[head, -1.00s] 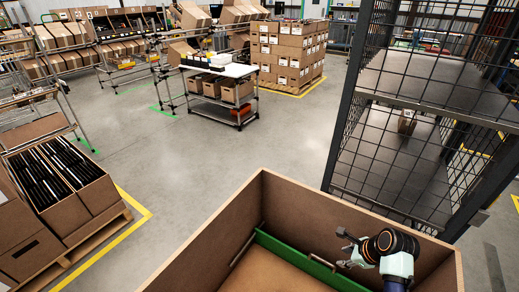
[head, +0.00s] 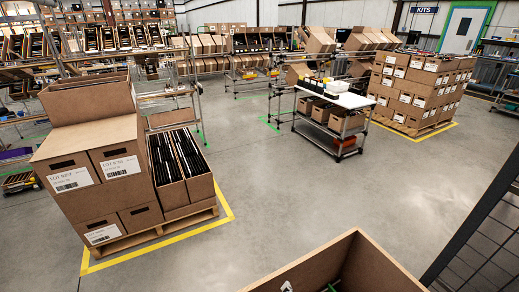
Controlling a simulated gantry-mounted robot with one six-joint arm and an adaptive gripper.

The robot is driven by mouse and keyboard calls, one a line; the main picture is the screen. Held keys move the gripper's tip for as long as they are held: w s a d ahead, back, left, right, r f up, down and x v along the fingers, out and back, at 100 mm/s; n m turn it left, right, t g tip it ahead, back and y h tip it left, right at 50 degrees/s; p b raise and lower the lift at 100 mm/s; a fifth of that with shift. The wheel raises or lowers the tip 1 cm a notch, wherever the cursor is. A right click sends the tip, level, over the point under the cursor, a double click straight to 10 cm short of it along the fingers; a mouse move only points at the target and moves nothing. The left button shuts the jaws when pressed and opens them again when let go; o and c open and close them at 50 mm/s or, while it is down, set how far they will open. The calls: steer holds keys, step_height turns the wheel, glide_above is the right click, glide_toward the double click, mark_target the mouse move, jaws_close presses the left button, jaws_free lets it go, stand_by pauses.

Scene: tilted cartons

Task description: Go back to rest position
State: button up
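My gripper does not show clearly in the head view. A small pale piece (head: 287,286) shows at the bottom edge, in front of the carton's left wall, and I cannot tell whether it is part of my arm. The large open brown carton (head: 325,262) is at the bottom, with only its far corner and upper walls in view. Its floor and contents are cut off by the frame.
A pallet of brown boxes (head: 85,195) stands at left inside yellow floor lines. A wheeled workbench (head: 345,100) and stacked cartons (head: 428,85) stand farther back. Dark mesh fencing (head: 490,235) rises at right. The grey floor (head: 300,190) between is clear.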

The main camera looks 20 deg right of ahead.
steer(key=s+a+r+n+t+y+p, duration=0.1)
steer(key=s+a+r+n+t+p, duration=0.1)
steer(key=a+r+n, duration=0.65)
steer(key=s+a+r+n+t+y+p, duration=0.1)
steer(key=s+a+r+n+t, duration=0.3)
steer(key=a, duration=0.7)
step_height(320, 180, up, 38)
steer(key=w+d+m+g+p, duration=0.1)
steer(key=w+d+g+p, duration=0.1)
steer(key=p, duration=3.6)
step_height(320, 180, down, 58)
steer(key=b, duration=5.8)
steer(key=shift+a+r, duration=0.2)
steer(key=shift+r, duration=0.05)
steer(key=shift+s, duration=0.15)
